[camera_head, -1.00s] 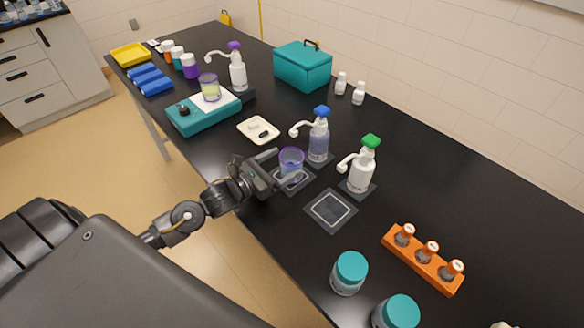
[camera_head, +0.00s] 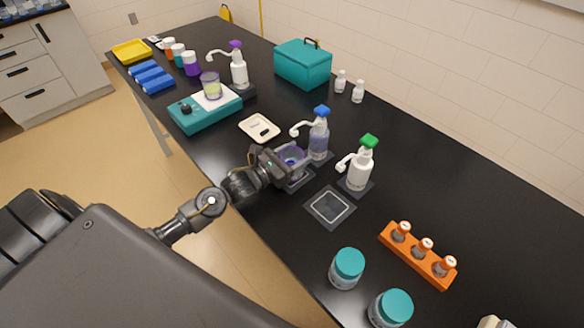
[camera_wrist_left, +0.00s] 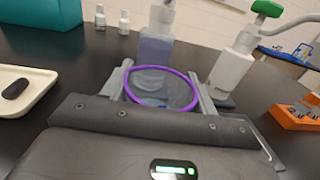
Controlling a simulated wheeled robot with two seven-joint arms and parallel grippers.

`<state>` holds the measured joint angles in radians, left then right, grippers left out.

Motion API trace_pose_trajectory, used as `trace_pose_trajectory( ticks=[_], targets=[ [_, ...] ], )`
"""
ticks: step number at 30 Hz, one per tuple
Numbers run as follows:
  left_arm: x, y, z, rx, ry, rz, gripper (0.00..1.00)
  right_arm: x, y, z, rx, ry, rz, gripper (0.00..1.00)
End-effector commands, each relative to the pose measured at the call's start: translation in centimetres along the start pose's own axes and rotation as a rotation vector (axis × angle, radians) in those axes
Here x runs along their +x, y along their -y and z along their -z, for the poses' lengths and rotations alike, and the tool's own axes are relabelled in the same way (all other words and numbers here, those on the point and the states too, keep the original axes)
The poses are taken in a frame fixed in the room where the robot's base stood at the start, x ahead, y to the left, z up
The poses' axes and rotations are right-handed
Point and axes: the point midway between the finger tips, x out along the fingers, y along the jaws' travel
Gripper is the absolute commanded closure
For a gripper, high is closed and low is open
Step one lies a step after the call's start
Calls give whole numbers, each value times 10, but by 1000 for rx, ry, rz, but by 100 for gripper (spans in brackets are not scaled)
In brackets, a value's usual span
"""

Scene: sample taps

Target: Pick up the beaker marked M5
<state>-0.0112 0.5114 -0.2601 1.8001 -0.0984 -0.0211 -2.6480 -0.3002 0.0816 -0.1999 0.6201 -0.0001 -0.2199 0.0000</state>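A clear beaker with a purple rim (camera_head: 292,153) stands at the dispenser with the blue top (camera_head: 319,134). In the left wrist view the beaker's purple rim (camera_wrist_left: 162,70) lies between the fingers. No M5 mark can be read. My left gripper (camera_head: 290,164) is level around the beaker, one finger on each side. In the left wrist view the fingers (camera_wrist_left: 162,92) look close against its sides, but I cannot tell whether they press on it. The beaker appears upright and still low over its dark pad. My right gripper is not in view.
A white dispenser with a green top (camera_head: 360,165) stands right of the beaker. An empty square pad (camera_head: 330,207) lies in front. A cream tray (camera_head: 259,128) and a teal device with another beaker (camera_head: 211,86) are behind left. An orange rack (camera_head: 418,254) stands front right.

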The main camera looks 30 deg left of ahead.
Motion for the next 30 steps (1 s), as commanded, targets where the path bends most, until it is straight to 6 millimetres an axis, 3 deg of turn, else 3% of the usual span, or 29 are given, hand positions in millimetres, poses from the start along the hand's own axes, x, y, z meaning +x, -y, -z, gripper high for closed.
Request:
trace_pose_trajectory(
  ticks=[1,10,22,30],
  targets=[
    [0,0,0,0,0,0,49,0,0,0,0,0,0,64],
    [0,0,-1,0,1,0,85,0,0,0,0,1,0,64],
    [0,0,-4,1,2,0,85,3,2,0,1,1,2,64],
    [0,0,-22,2,4,1,85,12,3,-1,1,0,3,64]
  ],
)
